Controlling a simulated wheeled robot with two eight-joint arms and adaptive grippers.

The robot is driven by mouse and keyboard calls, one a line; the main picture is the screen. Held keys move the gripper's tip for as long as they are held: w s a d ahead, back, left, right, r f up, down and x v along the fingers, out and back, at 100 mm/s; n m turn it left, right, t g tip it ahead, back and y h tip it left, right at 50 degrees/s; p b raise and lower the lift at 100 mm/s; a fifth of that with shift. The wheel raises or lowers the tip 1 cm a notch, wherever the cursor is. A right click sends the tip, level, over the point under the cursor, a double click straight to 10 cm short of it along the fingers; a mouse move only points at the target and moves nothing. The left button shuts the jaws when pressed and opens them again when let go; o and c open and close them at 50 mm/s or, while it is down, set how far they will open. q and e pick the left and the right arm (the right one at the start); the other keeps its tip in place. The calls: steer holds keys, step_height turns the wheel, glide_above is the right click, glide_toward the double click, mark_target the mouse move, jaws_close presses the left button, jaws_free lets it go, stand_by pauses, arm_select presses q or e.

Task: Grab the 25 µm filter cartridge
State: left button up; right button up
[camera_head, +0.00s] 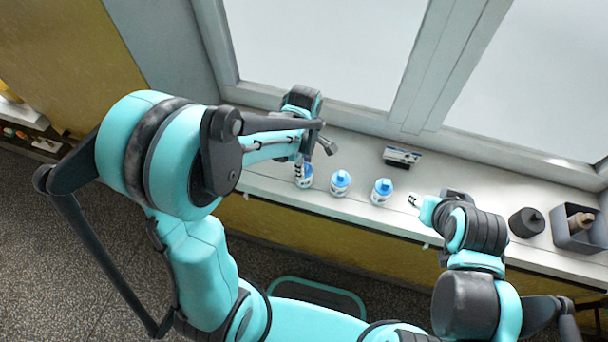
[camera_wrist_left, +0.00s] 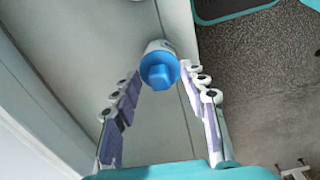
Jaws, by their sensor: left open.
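Three white cartridges with blue caps stand in a row on the white sill: a left one (camera_head: 305,178), a middle one (camera_head: 340,183) and a right one (camera_head: 381,192). Their labels are too small to read, so I cannot tell which is 25 µm. My left gripper (camera_head: 305,152) is at the left cartridge and partly covers it. In the left wrist view, the open left gripper (camera_wrist_left: 160,78) has one blue-capped cartridge (camera_wrist_left: 159,68) between and just beyond its fingertips, with gaps on both sides. My right gripper (camera_head: 414,201) is right of the right cartridge; its fingers are unclear.
The narrow sill (camera_head: 260,187) runs below large windows. A small dark, labelled object (camera_head: 401,157) lies behind the right cartridge. A black round container (camera_head: 526,222) and a grey bin (camera_head: 575,240) holding a brown bottle (camera_head: 580,221) stand at the right.

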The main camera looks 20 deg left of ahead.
arm_select(q)
jaws_close()
steer(key=shift+r, duration=0.15)
